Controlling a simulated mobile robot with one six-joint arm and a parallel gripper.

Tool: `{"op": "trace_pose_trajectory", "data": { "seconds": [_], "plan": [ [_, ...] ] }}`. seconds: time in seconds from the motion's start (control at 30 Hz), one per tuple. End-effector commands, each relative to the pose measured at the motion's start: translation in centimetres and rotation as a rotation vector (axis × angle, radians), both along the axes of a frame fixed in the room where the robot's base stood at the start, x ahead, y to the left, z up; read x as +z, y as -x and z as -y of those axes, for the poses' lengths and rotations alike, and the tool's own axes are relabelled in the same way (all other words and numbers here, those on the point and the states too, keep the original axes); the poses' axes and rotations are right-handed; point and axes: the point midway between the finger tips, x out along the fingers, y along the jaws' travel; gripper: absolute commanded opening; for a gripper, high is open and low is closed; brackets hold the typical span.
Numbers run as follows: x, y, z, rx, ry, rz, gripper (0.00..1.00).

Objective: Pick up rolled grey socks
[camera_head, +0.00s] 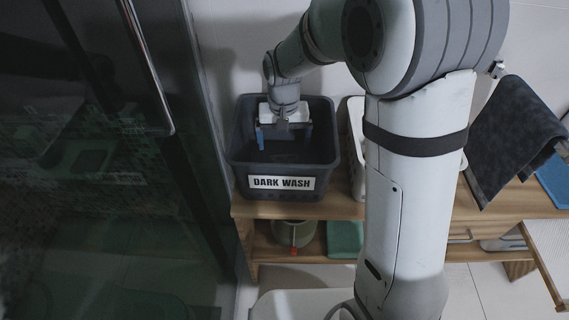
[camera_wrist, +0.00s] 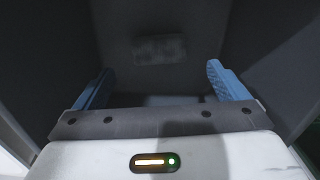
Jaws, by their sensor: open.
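My gripper (camera_head: 284,136) points down into a dark grey basket (camera_head: 240,175) labelled DARK WASH. Its two blue fingers are wide apart, and nothing shows between them. In the wrist view my gripper (camera_wrist: 160,72) is open inside the dark walls of the basket. A small, dim, mottled grey oblong patch (camera_wrist: 158,50) lies ahead of the fingertips, apart from them. It may be the rolled grey socks, but the light is too low to be sure. No socks can be made out in the head view, where the basket's inside is dark and partly hidden by my gripper.
The basket stands on a wooden shelf (camera_head: 345,208), close to a dark glass panel (camera_head: 100,160) on the left. A white basket (camera_head: 356,150) is just right of it, partly behind my arm. A dark towel (camera_head: 513,130) hangs at the right. The basket walls surround my fingers closely.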

Motion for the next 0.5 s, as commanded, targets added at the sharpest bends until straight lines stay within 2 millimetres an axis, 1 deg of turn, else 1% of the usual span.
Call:
{"op": "trace_pose_trajectory", "data": {
  "seconds": [0.03,0.1,0.37,0.5],
  "plan": [
    [-0.7,-0.1,-0.2,0.001,0.001,-0.003,0.94],
    [-1.5,-0.2,-0.3,0.001,0.001,-0.004,0.94],
    [-3.9,0.0,-0.2,0.001,0.001,-0.005,0.94],
    [-6.0,0.1,0.0,0.001,0.001,-0.005,0.94]
  ]
}}
